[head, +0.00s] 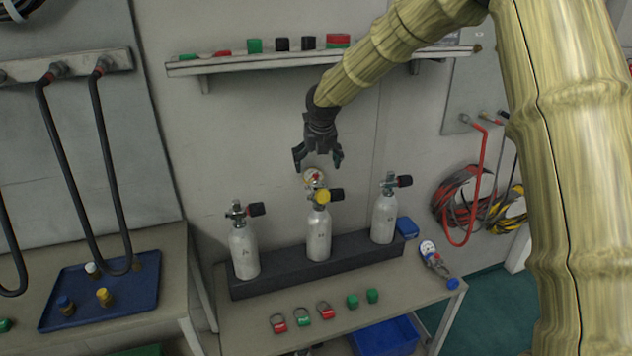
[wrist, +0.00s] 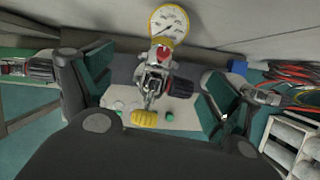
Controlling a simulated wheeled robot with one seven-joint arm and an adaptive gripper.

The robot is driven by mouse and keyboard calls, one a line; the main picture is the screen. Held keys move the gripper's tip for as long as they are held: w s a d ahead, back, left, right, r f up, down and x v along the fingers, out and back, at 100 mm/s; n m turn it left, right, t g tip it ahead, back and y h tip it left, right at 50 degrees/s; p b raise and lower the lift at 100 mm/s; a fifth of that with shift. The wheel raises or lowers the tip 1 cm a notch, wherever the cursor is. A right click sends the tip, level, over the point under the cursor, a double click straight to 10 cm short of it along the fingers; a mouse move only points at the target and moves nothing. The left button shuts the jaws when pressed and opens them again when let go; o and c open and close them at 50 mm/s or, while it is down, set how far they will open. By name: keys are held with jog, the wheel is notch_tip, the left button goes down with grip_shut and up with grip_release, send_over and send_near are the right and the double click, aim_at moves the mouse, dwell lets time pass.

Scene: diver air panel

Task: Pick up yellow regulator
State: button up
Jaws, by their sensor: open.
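The yellow regulator has a round white gauge (head: 314,178) and a yellow knob (head: 323,196). It sits on top of the middle silver cylinder (head: 318,237), which stands upright. My gripper (head: 318,160) is open and empty, pointing down just above the gauge. In the wrist view the yellow-rimmed gauge (wrist: 169,24) is at the top centre and the yellow knob (wrist: 145,118) is lower down. The regulator body lies between my two spread fingers there, with no clear contact. The lower part of the cylinder is hidden in that view.
Cylinders with black-knobbed valves stand left (head: 244,252) and right (head: 383,218) in the dark rack (head: 285,280). A gauge assembly (head: 430,252) lies on the table's right. Tags and green caps lie in front. A shelf (head: 265,63) runs along the wall behind. A blue tray (head: 125,318) is left.

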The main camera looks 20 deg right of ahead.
aim_at(316, 177)
jog(key=shift+w+a+f, duration=0.15)
jog(key=shift+f, duration=0.15)
jog(key=f, duration=0.1)
jog(key=w+f, duration=0.1)
jog(key=d+f, duration=0.1)
jog(key=shift+w+d+f+p, duration=0.1)
jog(key=shift+w+f+p, duration=0.05)
jog(key=shift+f+p, duration=0.2)
jog(key=shift+p+x, duration=0.9)
jog(key=shift+x, duration=2)
jog(key=shift+w, duration=0.1)
jog(key=shift+c, duration=0.3)
jog(key=shift+r, duration=0.1)
jog(key=c, duration=1.5)
jog(key=shift+r, duration=0.1)
jog(key=shift+c, duration=0.2)
notch_tip(316, 177, up, 7)
jog(key=shift+b, duration=0.85)
jog(key=s+a+b, duration=0.2)
jog(key=s+b, duration=0.1)
jog(key=s, duration=1.4)
jog(key=shift+s+a, duration=0.25)
jog(key=shift+s, duration=0.15)
